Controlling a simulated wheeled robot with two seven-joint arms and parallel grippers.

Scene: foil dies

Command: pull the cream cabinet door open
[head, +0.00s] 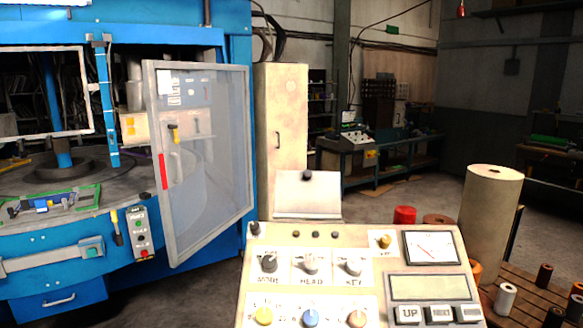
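The tall cream cabinet (292,105) stands in the middle distance, just right of the blue machine. Its narrow front door looks shut, and a small dark handle (277,140) sits at about mid-height on it. The lower part of the cabinet is hidden behind the control console and its raised plate. Neither of my grippers shows in the head view, and nothing is touching the door in the visible part.
A cream control console (350,240) fills the front centre. The blue machine's framed clear door (215,165) stands swung out at left. A large pale roll (488,220) and small spools on slats are at right. Open floor (395,200) lies right of the cabinet.

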